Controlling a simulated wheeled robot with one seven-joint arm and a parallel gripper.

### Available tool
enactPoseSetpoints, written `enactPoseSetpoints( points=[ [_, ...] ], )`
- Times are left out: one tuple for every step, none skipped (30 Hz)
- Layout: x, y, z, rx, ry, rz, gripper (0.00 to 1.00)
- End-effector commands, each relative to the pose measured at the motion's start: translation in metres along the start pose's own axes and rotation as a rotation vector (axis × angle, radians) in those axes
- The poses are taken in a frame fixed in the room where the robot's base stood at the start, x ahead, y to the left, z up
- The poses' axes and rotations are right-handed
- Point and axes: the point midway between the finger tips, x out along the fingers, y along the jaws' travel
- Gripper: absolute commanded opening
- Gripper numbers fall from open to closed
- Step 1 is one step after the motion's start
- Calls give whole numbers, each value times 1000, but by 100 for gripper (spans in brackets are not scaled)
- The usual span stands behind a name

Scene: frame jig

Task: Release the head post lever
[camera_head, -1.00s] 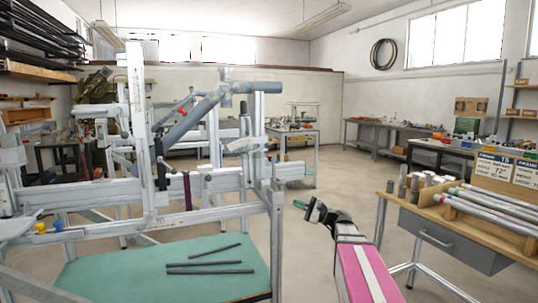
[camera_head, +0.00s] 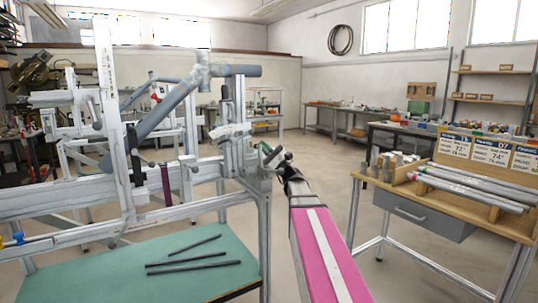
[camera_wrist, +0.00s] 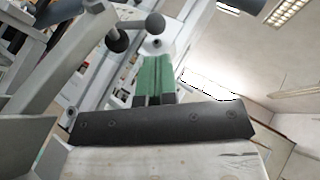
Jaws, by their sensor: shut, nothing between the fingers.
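The grey bicycle frame (camera_head: 165,118) sits in the silver jig (camera_head: 105,195). Its short head tube end (camera_head: 240,71) lies at the top of the upright head post (camera_head: 240,105), at the jig's right end. In the wrist view a lever with a dark ball knob (camera_wrist: 116,40) stands beyond the fingers, up and to the left, with a second dark knob (camera_wrist: 155,23) near it. I cannot tell for sure which is the head post lever. My gripper (camera_head: 265,153) has green fingers, also in the wrist view (camera_wrist: 153,75). They are shut and empty, close beside the head post's lower right side.
A green shelf (camera_head: 120,262) with several dark tubes (camera_head: 190,260) lies under the jig. A wooden workbench (camera_head: 450,215) with a drawer and tubes stands on the right. Clear floor (camera_head: 325,160) lies between jig and bench. Jig uprights crowd my gripper's left.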

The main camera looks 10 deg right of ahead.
Motion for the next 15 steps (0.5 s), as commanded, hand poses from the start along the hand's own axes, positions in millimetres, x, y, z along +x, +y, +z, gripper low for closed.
enactPoseSetpoints(
  points=[
    [9,0,0,0,-2,1,0],
    [13,0,0,0,-2,1,0],
    [18,0,0,0,-2,1,0],
    [21,0,0,0,-1,1,0],
    [24,0,0,0,0,1,0],
    [27,0,0,0,0,1,0],
    [29,0,0,0,0,1,0],
    [31,0,0,0,0,1,0],
    [33,0,0,0,0,1,0],
    [34,0,0,0,0,1,0],
    [34,0,0,0,0,1,0],
    [35,0,0,0,0,1,0],
    [35,0,0,0,0,1,0],
    [35,0,0,0,0,1,0],
    [35,0,0,0,0,1,0]
  ],
)
